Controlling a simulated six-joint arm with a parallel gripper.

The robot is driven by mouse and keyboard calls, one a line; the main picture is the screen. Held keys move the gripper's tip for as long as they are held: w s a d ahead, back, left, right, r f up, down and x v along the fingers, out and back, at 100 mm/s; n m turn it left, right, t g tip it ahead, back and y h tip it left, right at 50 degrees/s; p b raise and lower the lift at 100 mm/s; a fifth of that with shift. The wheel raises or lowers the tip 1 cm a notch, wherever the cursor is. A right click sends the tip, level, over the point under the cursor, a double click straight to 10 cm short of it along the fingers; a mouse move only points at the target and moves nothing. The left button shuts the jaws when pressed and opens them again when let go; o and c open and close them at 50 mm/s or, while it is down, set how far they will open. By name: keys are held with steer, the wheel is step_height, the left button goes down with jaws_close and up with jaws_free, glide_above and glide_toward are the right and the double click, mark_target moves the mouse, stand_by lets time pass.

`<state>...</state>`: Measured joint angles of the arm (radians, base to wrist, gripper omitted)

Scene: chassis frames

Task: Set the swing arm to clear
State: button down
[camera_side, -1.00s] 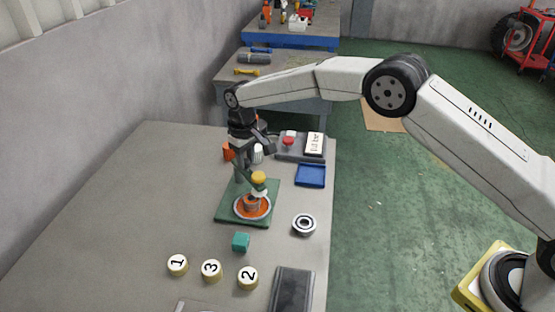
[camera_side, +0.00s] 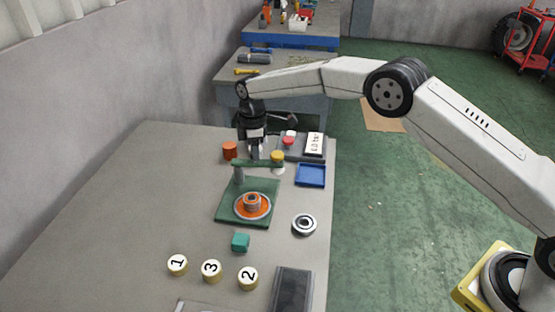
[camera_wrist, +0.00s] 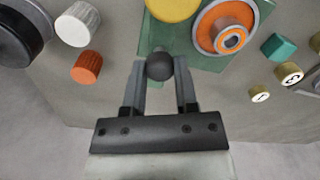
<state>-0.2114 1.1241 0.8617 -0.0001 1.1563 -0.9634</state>
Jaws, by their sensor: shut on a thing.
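The swing arm (camera_side: 255,164) is a green bar on a post that rises from a green base plate (camera_side: 228,213). A yellow knob (camera_side: 277,156) sits at its free end, with a white part below it. The bar points right, to the far side of the orange disc (camera_side: 252,205), which is uncovered on the plate. My gripper (camera_side: 255,153) is at the bar, between post and yellow knob. In the wrist view my gripper (camera_wrist: 160,70) is shut on a dark ball knob (camera_wrist: 159,66); the yellow knob (camera_wrist: 172,8) is just beyond. The ball knob is hidden in the side view.
An orange cylinder (camera_side: 230,151) stands left of my gripper. A metal ring (camera_side: 304,224), teal cube (camera_side: 240,242) and numbered discs (camera_side: 211,270) stand nearer. Table left is clear.

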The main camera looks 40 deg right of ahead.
steer(key=shift+w+d+n, duration=0.25)
steer(key=shift+w+n, duration=0.2)
steer(key=shift+n, duration=0.75)
steer(key=shift+r, duration=0.1)
steer(key=shift+c, duration=1.9)
jaws_free()
steer(key=shift+r, duration=3.85)
steer(key=shift+d, duration=0.1)
